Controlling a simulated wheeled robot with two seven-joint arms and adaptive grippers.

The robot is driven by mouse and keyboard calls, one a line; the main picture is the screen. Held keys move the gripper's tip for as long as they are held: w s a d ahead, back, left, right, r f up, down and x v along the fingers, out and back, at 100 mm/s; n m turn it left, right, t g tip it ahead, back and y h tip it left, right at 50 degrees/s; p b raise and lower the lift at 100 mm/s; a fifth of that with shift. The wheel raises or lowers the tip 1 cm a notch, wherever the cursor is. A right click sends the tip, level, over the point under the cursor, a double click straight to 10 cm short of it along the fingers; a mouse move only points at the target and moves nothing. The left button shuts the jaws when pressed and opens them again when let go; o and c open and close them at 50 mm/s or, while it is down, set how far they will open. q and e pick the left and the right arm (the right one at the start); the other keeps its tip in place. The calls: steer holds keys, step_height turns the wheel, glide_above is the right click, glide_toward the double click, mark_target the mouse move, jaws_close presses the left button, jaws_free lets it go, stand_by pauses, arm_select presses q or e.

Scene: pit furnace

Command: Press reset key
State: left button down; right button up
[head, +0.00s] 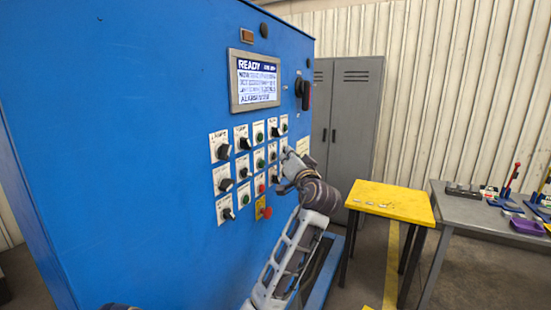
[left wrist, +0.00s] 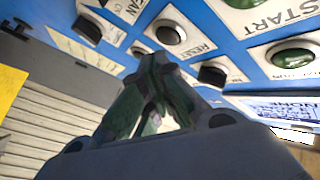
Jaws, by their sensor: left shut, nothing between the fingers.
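The reset key is a dark round button (left wrist: 171,33) on a white plate with a RESET label in the left wrist view. It sits on the blue panel, just beyond my left gripper's fingertips (left wrist: 158,62). In the head view the left gripper (head: 288,162) is at the right side of the key rows and covers some of them, so I cannot pick out the reset key there. The gripper is shut and empty. Its tips are close to the panel; I cannot tell whether they touch anything. My right gripper is not in view.
The blue cabinet (head: 130,130) carries several knobs and buttons, a screen (head: 254,80) reading READY and a red button (head: 266,212). A green START button (left wrist: 241,3) is nearby. A yellow table (head: 390,200), grey workbench (head: 480,215) and grey locker (head: 345,120) stand to the right.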

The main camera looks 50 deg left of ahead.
arm_select(q)
steer(key=shift+d, duration=0.15)
steer(key=d, duration=0.1)
steer(key=w+d, duration=0.1)
steer(key=d, duration=0.2)
steer(key=shift+w+d, duration=0.25)
steer(key=shift+d, duration=0.05)
stand_by(1.1)
